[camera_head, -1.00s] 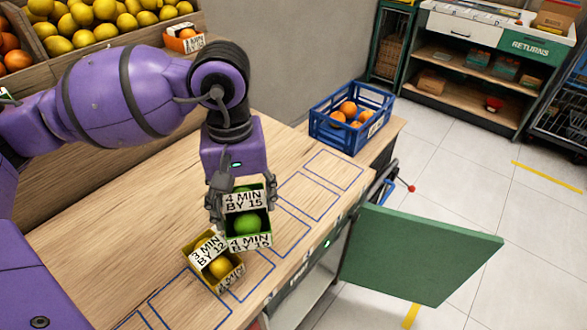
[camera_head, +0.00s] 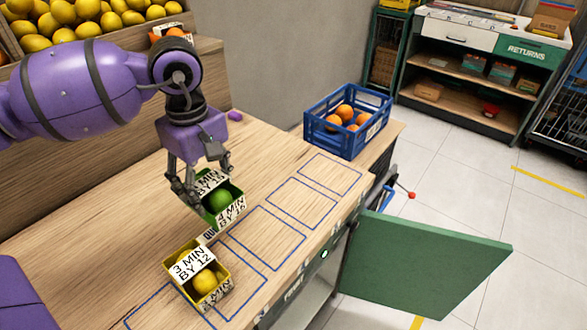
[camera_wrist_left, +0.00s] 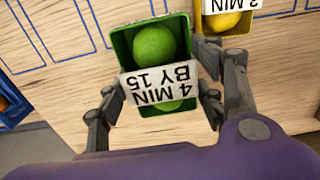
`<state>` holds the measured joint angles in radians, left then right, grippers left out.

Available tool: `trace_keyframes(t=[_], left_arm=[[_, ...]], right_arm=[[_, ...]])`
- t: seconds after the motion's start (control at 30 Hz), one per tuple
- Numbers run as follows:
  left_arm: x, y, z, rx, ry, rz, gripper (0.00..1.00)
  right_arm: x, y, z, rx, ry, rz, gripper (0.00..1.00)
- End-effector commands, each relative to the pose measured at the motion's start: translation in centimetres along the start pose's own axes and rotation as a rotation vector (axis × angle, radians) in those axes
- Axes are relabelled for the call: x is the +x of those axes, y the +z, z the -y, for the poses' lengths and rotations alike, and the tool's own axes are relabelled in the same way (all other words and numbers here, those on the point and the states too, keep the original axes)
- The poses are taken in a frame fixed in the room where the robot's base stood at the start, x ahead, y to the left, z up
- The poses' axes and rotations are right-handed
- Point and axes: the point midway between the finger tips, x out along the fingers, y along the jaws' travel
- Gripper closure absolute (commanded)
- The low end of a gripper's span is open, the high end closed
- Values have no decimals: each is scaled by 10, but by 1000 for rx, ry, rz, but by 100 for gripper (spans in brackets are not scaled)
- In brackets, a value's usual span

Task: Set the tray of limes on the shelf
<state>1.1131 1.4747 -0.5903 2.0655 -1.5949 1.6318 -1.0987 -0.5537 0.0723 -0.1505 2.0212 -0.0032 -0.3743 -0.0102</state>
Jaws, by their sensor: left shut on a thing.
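The green tray of limes (camera_head: 222,217) is in my left gripper (camera_head: 204,188), with white labels reading "4 MIN BY 15" on it. My left gripper is shut on the tray, one finger on each side. In the left wrist view the tray (camera_wrist_left: 122,45) shows a lime (camera_wrist_left: 155,43) behind the label, and part of another below it. The tray is tilted over the wooden counter (camera_head: 120,215); I cannot tell whether its bottom touches. Which shelf is meant is not clear; a shelf unit marked RETURNS (camera_head: 470,90) stands at the back right. My right gripper is not in view.
A yellow tray of lemons (camera_head: 222,290) stands on the counter just in front of the green tray. A blue crate of oranges (camera_head: 350,140) stands at the counter's far end. Blue outlined spaces between them are clear. A green door panel (camera_head: 430,260) sticks out at right.

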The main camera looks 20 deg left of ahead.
Motion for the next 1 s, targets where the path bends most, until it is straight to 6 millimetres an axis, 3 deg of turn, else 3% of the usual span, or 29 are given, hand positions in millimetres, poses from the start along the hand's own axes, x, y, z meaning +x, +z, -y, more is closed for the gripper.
trace_keyframes(t=[0.1,0.47,0.63,1.0], left_arm=[[23,-14,-7,-1,-5,4,69],[49,-32,-16,1,-5,3,69],[75,-32,-16,3,-6,3,69],[82,-32,-17,3,-3,2,69]], right_arm=[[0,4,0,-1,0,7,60],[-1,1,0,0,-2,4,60],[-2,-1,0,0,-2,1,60],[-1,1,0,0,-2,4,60]])
